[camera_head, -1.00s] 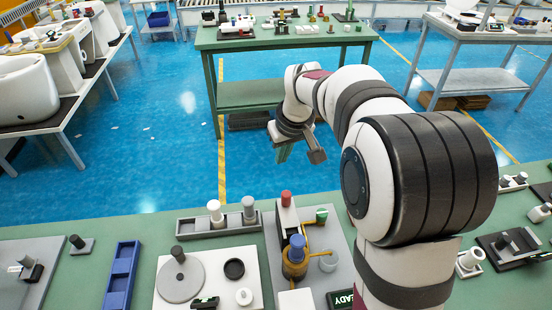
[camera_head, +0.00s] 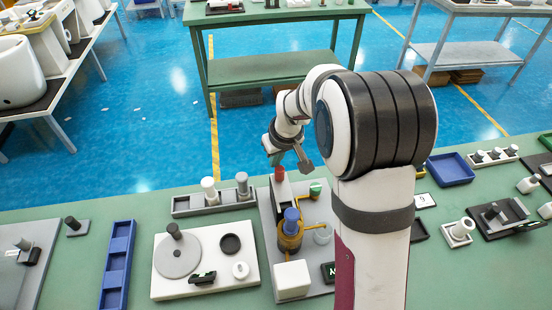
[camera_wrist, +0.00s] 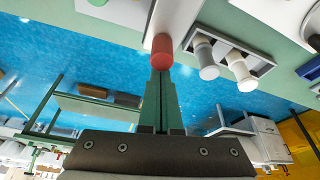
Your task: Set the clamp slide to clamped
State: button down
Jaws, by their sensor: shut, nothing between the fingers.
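A grey fixture plate (camera_head: 268,225) lies on the green bench. At its far left is a long pale block with a red knob (camera_head: 280,173), which looks like the clamp slide. A brass-coloured part with a blue cap (camera_head: 291,216) stands nearer on the plate. My gripper (camera_head: 276,160) is over the far end of the plate, close to the red knob. In the wrist view its green fingers (camera_wrist: 160,72) are shut and empty, with the tips at or just short of the red knob (camera_wrist: 159,50). I cannot tell whether they touch. The slide's setting is unclear.
Left of the plate is a grey rack (camera_head: 224,203) with two upright pegs, close to my gripper. A green-topped part (camera_head: 315,188) stands at the right. A white plate (camera_head: 222,285) with a grey disc lies nearer. My arm hides part of the bench.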

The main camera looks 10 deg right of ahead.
aim_at(277, 185)
jog(key=shift+s, duration=0.15)
jog(key=shift+s, duration=2.65)
jog(key=shift+f, duration=0.1)
jog(key=w, duration=0.2)
jog(key=w+a, duration=0.1)
jog(key=w, duration=0.1)
jog(key=shift+w, duration=0.15)
jog(key=a+v, duration=0.1)
jog(key=v, duration=0.9)
jog(key=shift+d+r, duration=0.2)
jog(key=shift+d, duration=0.3)
